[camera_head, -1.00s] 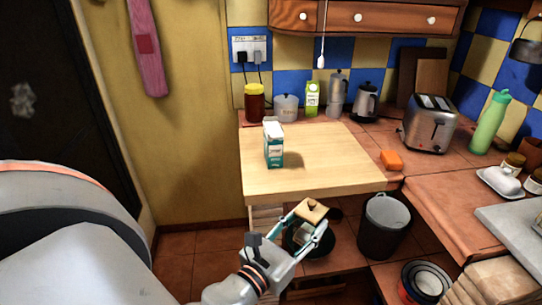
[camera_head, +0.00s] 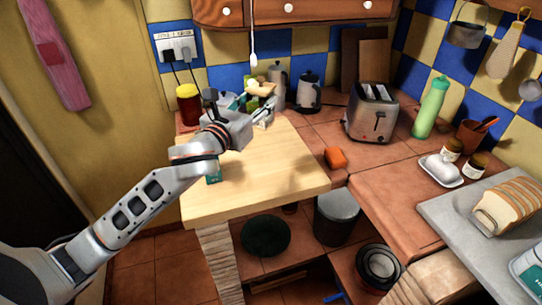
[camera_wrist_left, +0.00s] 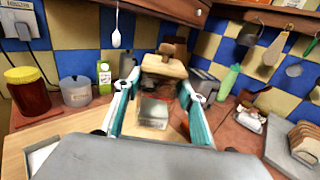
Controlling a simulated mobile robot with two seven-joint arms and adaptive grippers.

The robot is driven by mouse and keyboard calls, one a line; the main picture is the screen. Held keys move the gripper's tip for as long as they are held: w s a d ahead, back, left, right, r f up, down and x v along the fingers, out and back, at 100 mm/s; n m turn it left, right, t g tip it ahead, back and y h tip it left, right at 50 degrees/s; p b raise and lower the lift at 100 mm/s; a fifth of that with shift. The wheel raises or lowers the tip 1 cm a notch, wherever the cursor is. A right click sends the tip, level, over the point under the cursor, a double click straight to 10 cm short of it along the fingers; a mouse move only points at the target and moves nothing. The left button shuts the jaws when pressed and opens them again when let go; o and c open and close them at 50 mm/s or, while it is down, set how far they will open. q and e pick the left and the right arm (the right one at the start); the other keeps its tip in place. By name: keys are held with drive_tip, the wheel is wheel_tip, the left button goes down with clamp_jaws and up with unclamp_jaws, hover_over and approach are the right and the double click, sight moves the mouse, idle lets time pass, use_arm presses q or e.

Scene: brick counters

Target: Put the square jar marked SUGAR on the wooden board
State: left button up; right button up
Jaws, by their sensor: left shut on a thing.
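My left gripper (camera_head: 256,104) is shut on the square jar with a pale wooden lid (camera_head: 263,89). In the left wrist view the jar's clear glass body (camera_wrist_left: 154,112) sits between the two teal-edged fingers (camera_wrist_left: 157,105), roughly upright. No SUGAR marking is readable. The gripper and jar are over the back part of the light wooden board (camera_head: 275,172); I cannot tell the height of the jar above it. A teal and white carton (camera_head: 213,170) stands on the board, mostly hidden by my left arm. My right gripper is not in view.
Behind are a yellow-lidded jar (camera_head: 189,104), a white pot (camera_wrist_left: 75,91), a green carton (camera_wrist_left: 104,73) and metal pots. An orange sponge (camera_head: 335,158) and toaster (camera_head: 372,112) are to the right. The board's front right part is clear.

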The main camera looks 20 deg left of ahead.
use_arm(q)
drive_tip(key=shift+w+r, duration=0.6)
drive_tip(key=shift+r, duration=0.15)
drive_tip(key=shift+w, duration=0.25)
drive_tip(key=shift+f+b, duration=2.1)
drive_tip(key=shift+f, duration=7.65)
drive_tip(key=shift+f, duration=0.1)
drive_tip(key=o, duration=1.4)
